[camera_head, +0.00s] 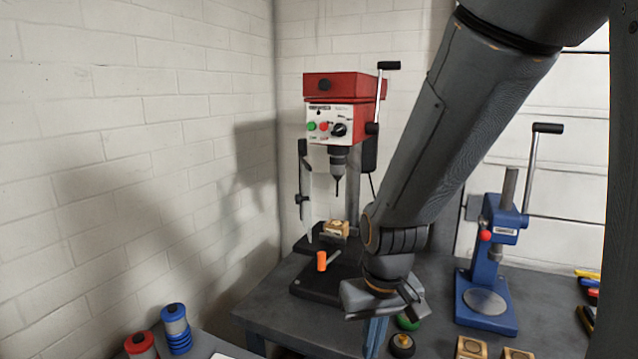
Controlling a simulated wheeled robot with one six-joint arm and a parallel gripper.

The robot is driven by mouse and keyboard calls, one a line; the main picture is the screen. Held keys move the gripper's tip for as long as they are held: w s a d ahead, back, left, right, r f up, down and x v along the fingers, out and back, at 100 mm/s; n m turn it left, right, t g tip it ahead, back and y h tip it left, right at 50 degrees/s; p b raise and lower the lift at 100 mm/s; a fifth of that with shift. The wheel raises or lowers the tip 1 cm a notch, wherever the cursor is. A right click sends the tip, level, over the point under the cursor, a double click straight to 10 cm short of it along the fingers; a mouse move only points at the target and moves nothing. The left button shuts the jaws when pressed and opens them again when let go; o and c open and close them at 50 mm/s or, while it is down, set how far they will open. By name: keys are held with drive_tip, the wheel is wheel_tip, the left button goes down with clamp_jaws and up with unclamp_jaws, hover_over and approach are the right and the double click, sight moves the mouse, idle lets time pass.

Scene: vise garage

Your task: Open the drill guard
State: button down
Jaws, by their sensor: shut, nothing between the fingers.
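The drill press (345,112) with its red head stands at the back of the bench, near the wall corner. Its guard (306,190) is a thin, pale, see-through panel with dark fittings at the left of the chuck. I see it nearly edge-on, and the chuck and bit (337,170) show uncovered beside it. My gripper (374,340) points down in front of the press and to its right, apart from the guard. Its fingers look closed together and empty. The lower fingertips are partly hard to make out.
A wooden block (336,229) and an orange-ended handle (322,261) are at the drill's base. A blue arbor press (489,265) stands right. Round green and black items (403,343) and wooden blocks (472,347) lie near the front. Red and blue spools (175,328) are at lower left.

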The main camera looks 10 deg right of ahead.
drive_tip(key=w+d+r+n+t+y+b, duration=0.1)
drive_tip(key=w+d+r+y, duration=0.1)
drive_tip(key=w+r, duration=0.6)
drive_tip(key=w+d+r+t+y+b, duration=0.15)
drive_tip(key=w+r, duration=0.35)
drive_tip(key=r, duration=0.8)
drive_tip(key=w+d+r+n+t+y, duration=0.1)
drive_tip(key=w+r+y, duration=0.1)
drive_tip(key=w+r, duration=0.6)
drive_tip(key=w+a+f+p, duration=0.1)
drive_tip(key=a+f+p, duration=0.3)
drive_tip(key=a+f, duration=0.2)
drive_tip(key=shift+w+a, duration=0.25)
drive_tip(key=shift+a, duration=1)
drive_tip(key=shift+a, duration=0.1)
